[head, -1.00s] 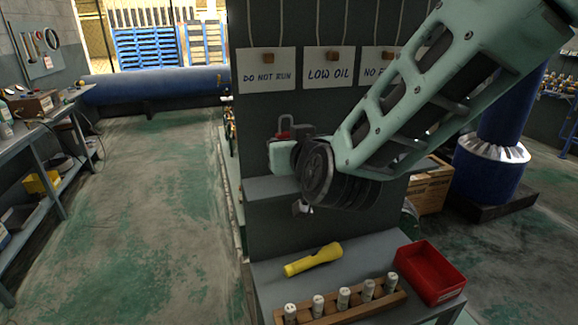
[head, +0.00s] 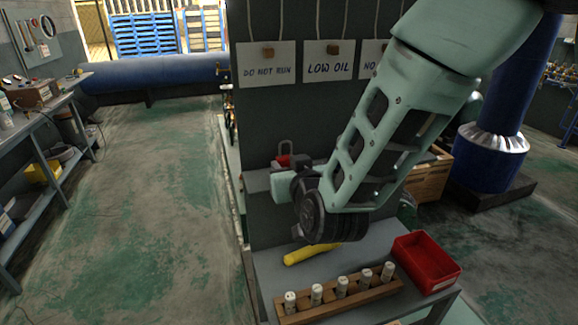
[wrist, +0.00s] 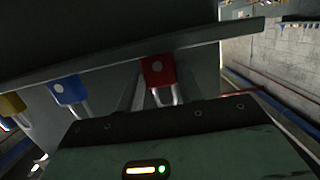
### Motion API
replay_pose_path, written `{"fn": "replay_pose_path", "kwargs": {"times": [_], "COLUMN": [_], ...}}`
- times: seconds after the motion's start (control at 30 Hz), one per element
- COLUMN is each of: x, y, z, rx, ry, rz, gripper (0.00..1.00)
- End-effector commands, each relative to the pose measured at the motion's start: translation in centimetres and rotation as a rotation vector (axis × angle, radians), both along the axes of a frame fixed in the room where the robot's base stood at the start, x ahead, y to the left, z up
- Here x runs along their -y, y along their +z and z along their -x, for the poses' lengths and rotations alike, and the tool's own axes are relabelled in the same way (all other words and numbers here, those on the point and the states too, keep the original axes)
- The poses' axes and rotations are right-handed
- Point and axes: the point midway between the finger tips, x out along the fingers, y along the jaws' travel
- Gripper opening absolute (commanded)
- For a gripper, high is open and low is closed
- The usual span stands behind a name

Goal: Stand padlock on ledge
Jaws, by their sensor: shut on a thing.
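A red padlock (head: 283,160) with a grey shackle shows in the head view by the upright panel. It also shows in the wrist view (wrist: 158,70), its shackle toward my gripper. My gripper (head: 298,165) is shut on this red padlock. The ledge (head: 257,181) is a narrow grey shelf on the panel, partly hidden by my gripper. In the wrist view, the ledge edge (wrist: 215,36) runs right by the red padlock's body; whether they touch, I cannot tell. A blue padlock (wrist: 68,90) and a yellow padlock (wrist: 12,105) sit along the same edge.
Below stands a grey bench with a yellow flashlight (head: 305,254), a wooden rack (head: 329,310) of several white cylinders and a red bin (head: 426,264). Signs (head: 329,62) hang on the panel above. Open floor (head: 160,220) lies to the left.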

Motion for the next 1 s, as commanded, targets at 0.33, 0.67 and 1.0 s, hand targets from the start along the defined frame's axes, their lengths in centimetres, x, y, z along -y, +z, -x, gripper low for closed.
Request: {"fn": "replay_pose_path", "kwargs": {"times": [0.33,0.67,1.0], "x": [0.0,0.4,2.4], "y": [-0.2,0.4,1.8], "z": [0.0,1.8,8.5], "rx": [-0.001,0.001,0.002], "ry": [0.0,0.002,0.003], "rz": [0.0,-0.001,-0.001], "gripper": [0.58,0.58,0.58]}}
